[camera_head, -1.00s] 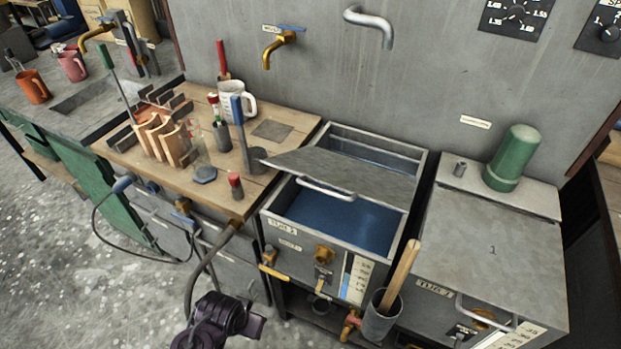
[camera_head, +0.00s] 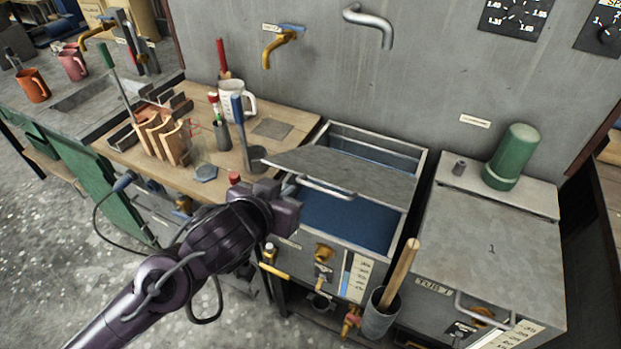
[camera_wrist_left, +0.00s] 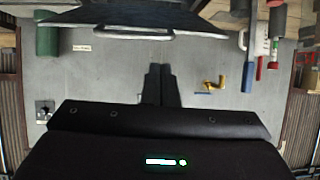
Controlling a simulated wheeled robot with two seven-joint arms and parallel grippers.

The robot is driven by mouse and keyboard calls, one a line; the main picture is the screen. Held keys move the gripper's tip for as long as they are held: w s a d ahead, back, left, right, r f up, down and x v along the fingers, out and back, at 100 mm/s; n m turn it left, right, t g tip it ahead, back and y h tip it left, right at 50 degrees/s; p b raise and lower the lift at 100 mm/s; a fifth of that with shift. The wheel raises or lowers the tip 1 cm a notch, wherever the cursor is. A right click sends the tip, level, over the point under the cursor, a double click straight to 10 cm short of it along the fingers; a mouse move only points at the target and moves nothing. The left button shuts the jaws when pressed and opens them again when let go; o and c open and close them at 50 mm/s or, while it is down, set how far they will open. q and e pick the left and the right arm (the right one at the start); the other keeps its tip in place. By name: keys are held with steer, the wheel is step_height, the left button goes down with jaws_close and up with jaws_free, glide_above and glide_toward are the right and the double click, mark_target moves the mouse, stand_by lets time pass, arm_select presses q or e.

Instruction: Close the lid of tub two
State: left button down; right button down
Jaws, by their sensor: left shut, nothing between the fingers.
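The left tub (camera_head: 292,238), whose label partly showed earlier and seems to read tub 2, holds dark blue liquid. Its grey lid (camera_head: 345,168) is partly open, tilted over the tub, with a bar handle (camera_head: 325,189) on its front edge. My left gripper (camera_head: 293,203) is at the tub's left front corner, left of and a little below the handle. In the left wrist view, its two fingers (camera_wrist_left: 160,85) are shut together and empty, and the lid (camera_wrist_left: 130,17) with its handle (camera_wrist_left: 133,33) shows above them. My right gripper is out of view.
The right tub (camera_head: 490,245) has its lid, marked 1, shut. A grey cup (camera_head: 380,318) with a wooden-handled tool stands in front between the tubs. A wooden bench (camera_head: 262,180) with tools and a mug is left. A green cylinder (camera_head: 513,157) stands at back right.

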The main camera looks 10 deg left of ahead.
arm_select(q)
step_height(320, 180, up, 2)
steer(key=w+d+r+t+h, duration=0.1)
glide_above(312, 184)
steer(key=w, duration=0.1)
step_height(312, 184, down, 4)
steer(key=r, duration=0.1)
steer(key=f, duration=0.1)
steer(key=s+f+p, duration=0.1)
steer(key=f, duration=0.1)
steer(key=shift+f+m, duration=0.1)
steer(key=shift+m, duration=0.2)
steer(key=shift+s+a+f, duration=0.15)
steer(key=shift+s+f, duration=0.25)
steer(key=shift+f, duration=0.1)
